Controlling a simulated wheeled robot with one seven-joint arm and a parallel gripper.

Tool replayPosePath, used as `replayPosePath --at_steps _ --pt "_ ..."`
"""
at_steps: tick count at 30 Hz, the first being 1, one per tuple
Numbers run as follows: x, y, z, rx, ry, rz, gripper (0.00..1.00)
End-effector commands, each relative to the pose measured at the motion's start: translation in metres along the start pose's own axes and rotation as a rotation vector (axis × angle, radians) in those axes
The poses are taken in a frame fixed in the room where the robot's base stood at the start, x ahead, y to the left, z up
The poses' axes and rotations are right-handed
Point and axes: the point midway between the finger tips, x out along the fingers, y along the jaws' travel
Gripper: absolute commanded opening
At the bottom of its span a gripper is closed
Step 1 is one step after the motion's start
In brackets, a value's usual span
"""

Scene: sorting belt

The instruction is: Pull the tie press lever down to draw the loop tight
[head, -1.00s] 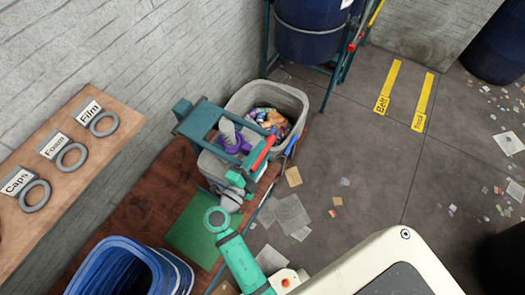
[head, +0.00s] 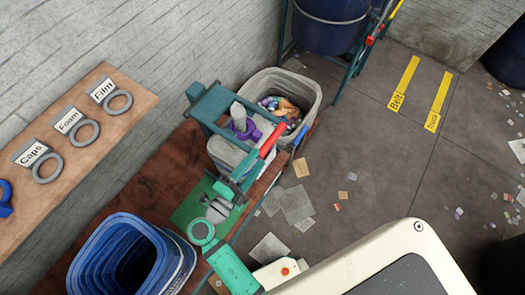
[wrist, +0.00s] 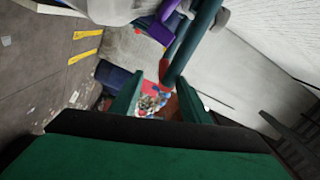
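The tie press (head: 208,106) is a teal frame on the brown bench, with a red-handled lever (head: 271,139) slanting up to the right. A purple loop (head: 243,131) sits around a pale bag neck under the frame. My gripper (head: 236,187) is near the lower end of the red handle. In the wrist view the green fingers are apart, and my gripper (wrist: 160,100) is open. The lever's teal bar with its red end (wrist: 164,70) shows ahead of the gap between the fingers. I cannot tell whether they touch it. The purple loop also shows there (wrist: 161,31).
A grey bin (head: 306,85) with colourful waste stands behind the press. A wall shelf (head: 110,135) carries rings labelled Caps, Foam and Film. The floor to the right has scattered litter.

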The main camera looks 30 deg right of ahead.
Motion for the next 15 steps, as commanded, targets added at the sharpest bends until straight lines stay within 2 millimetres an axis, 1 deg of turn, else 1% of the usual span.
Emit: replayPosePath --at_steps 1,4,15 --pt "-0.0058 0.0011 0.0009 -0.001 -0.004 0.002 0.4" --pt "-0.0117 0.0012 0.0008 -0.001 -0.004 0.002 0.4" --pt "-0.0154 0.0011 0.001 -0.001 -0.003 0.002 0.4"
